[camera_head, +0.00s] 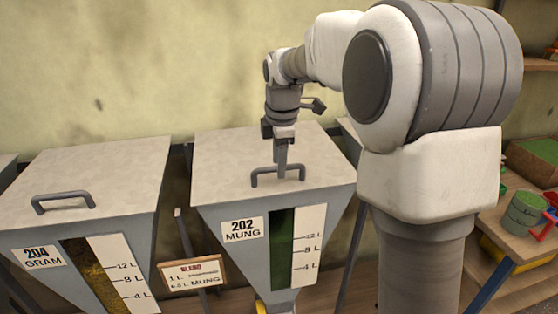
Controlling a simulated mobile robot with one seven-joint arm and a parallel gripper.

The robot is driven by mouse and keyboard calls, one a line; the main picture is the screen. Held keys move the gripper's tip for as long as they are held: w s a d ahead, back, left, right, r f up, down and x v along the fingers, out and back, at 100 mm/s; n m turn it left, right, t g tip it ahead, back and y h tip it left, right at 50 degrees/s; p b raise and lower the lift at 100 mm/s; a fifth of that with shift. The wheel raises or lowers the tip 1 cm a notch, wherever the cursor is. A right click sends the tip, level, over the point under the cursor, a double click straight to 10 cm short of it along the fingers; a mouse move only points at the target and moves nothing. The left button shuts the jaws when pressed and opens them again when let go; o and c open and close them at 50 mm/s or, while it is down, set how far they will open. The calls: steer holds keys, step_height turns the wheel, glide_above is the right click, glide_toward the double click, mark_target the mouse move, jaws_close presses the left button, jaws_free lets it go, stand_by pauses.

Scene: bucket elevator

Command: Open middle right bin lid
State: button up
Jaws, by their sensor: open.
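The bin labelled 202 MUNG (218,212) stands in the middle, with its flat grey lid (232,155) lying closed. A dark bar handle (262,181) sits near the lid's front edge. My gripper (281,172) points down at this handle from above. Its fingertips overlap the handle in the picture; I cannot tell whether they touch it or straddle it. My gripper is open. The bin labelled 204 GRAM (22,240) stands to the left, its lid (105,165) also closed, with its own handle (62,201). My arm hides much of the area to the right of the 202 bin.
A plain wall stands behind the bins.

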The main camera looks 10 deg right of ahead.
jaws_close()
stand_by(1.4)
